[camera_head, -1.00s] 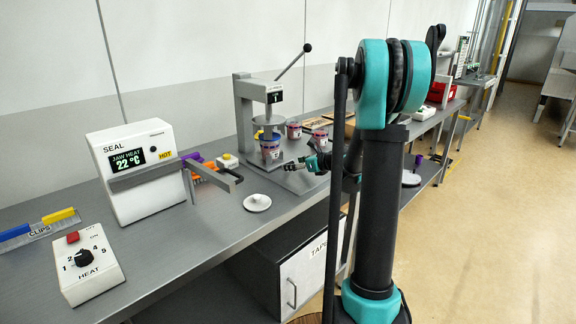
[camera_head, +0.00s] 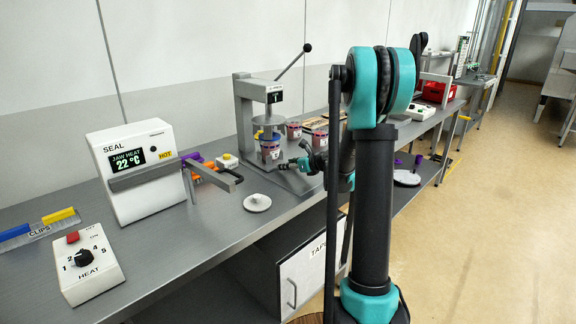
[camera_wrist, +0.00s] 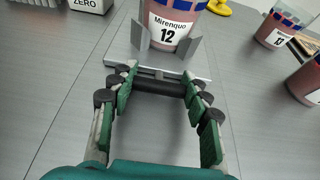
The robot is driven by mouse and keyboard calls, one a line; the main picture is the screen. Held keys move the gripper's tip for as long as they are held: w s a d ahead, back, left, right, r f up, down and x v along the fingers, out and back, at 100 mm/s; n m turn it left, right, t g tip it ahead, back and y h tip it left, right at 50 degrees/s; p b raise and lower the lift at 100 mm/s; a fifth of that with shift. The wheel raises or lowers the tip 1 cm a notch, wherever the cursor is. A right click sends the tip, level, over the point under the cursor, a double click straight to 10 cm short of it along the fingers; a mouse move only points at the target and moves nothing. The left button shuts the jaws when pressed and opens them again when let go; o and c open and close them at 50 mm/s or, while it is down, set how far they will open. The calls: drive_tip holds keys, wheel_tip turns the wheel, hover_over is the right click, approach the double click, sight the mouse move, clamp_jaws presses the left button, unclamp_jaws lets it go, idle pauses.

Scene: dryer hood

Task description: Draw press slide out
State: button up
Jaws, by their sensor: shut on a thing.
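The press (camera_head: 242,104) stands upright on the bench, with a round plate above and a raised lever. Its flat grey slide (camera_wrist: 204,67) shows in the wrist view. It carries a cup (camera_wrist: 170,25) labelled "Mirenquo 12", between upright metal guides; this cup also shows under the press in the head view (camera_head: 270,147). A dark bar handle (camera_wrist: 165,88) runs along the slide's near edge. My gripper (camera_wrist: 160,76) is shut on this handle, one finger at each side; it also shows in the head view (camera_head: 286,166), low in front of the press.
Other cups (camera_head: 294,130) stand right of the press. The seal machine (camera_head: 132,168), its jaw arm and a round white disc (camera_head: 257,202) are to the left. A heat control box (camera_head: 88,266) is nearer. The bench's front edge lies below my gripper.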

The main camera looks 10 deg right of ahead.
clamp_jaws()
drive_tip(key=s+d, duration=0.3)
drive_tip(key=s, duration=0.2)
drive_tip(key=s+d, duration=0.4)
drive_tip(key=s, duration=0.1)
drive_tip(key=s+d, duration=0.3)
drive_tip(key=s, duration=0.2)
drive_tip(key=shift+d, duration=0.4)
drive_tip(key=o, duration=1)
unclamp_jaws()
drive_tip(key=v, duration=1.2)
drive_tip(key=shift+s+d+f, duration=0.1)
